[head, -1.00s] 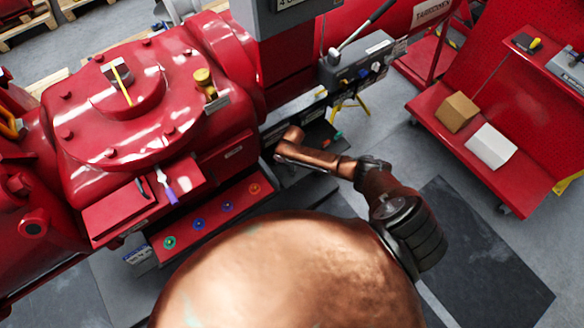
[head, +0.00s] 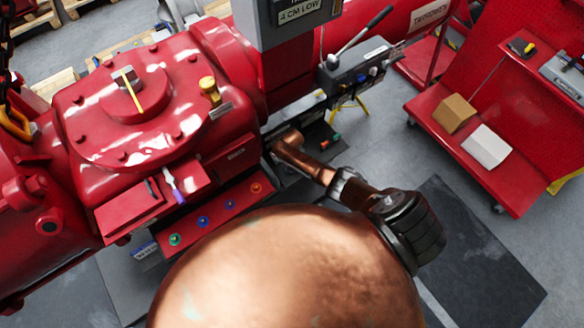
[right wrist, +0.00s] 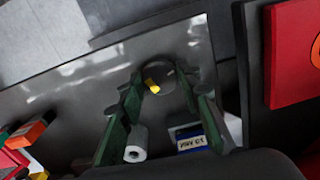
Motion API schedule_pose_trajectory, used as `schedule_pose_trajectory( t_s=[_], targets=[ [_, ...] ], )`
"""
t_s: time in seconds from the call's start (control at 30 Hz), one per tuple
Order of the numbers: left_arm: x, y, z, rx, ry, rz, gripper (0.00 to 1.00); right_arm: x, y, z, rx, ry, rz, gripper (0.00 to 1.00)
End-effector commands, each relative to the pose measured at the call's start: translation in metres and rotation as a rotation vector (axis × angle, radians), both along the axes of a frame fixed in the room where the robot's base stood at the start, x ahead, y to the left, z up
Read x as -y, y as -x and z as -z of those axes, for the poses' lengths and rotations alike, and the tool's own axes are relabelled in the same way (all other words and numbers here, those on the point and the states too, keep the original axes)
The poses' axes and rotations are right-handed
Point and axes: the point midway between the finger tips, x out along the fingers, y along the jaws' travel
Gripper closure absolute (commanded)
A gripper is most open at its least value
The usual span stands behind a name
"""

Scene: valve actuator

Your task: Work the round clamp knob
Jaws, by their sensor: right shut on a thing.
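The round clamp knob (right wrist: 180,97) is dark and carries a yellow mark. It shows in the right wrist view against a dark, shiny panel. My right gripper (right wrist: 163,88) has its green-sided fingers on either side of the knob and is shut on it. In the head view my right arm reaches to the lower front of the red machine (head: 190,130), and its copper links hide the knob and most of the gripper there. My left gripper is not in view.
A white roll (right wrist: 136,145) and a blue-and-white box (right wrist: 190,138) lie close to the fingers in the right wrist view. In the head view, a lever control box (head: 355,65) stands above my arm.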

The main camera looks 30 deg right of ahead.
Motion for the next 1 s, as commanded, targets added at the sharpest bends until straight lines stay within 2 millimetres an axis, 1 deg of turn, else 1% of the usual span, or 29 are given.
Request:
schedule_pose_trajectory(
  t_s=[0.03, 0.4, 1.0],
  targets=[
    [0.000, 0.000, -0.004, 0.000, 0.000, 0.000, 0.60, -0.001, 0.001, -0.001, -0.004, -0.002, 0.045, 0.93],
    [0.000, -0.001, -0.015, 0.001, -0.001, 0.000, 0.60, -0.002, 0.001, -0.001, -0.004, -0.002, 0.396, 0.93],
    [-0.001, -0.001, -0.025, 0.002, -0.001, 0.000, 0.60, -0.001, 0.001, 0.000, -0.004, 0.000, 0.965, 0.93]
  ],
)
